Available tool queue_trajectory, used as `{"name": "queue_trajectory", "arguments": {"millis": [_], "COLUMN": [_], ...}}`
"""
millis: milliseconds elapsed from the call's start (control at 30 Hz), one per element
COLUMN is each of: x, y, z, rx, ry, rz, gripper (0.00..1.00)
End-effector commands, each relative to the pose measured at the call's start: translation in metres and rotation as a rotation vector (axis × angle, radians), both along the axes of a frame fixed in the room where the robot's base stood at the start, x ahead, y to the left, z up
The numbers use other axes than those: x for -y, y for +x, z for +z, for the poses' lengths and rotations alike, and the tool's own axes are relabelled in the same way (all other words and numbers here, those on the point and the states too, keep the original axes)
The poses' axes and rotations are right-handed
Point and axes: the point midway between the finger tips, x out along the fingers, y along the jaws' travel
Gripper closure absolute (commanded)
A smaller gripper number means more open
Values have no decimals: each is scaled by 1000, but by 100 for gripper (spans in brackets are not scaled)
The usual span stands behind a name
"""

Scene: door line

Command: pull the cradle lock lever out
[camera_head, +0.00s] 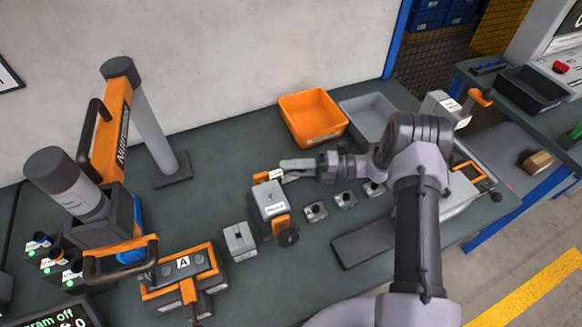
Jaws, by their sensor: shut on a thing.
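A grey block-shaped cradle (268,199) with a small white label stands on the bench in the middle of the view. An orange lever with a pale tag (262,178) shows at its far top side; it looks like the cradle lock lever. My gripper (284,170) comes in from the right and is shut on this lever. The fingers hide part of the lever, and the exact grip is too small to see. On the cradle's near side are an orange part (282,223) and a dark round knob (289,238).
An orange bin (312,117) and a grey bin (368,119) stand behind my gripper. Small knobbed blocks (316,211) sit right of the cradle, a grey block (239,242) left of it. An orange-and-grey lift arm (110,135) and a unit marked A (184,279) are further left.

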Motion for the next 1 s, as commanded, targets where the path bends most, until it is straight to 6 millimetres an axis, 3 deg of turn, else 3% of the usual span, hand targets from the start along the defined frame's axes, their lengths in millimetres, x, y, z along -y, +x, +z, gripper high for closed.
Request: {"name": "queue_trajectory", "arguments": {"millis": [567,833,1000], "x": [0,25,28], "y": [0,11,12], "z": [0,-3,0], "rx": [0,2,1], "ry": [0,0,0], "rz": [0,-2,-2], "gripper": [100,100,100]}}
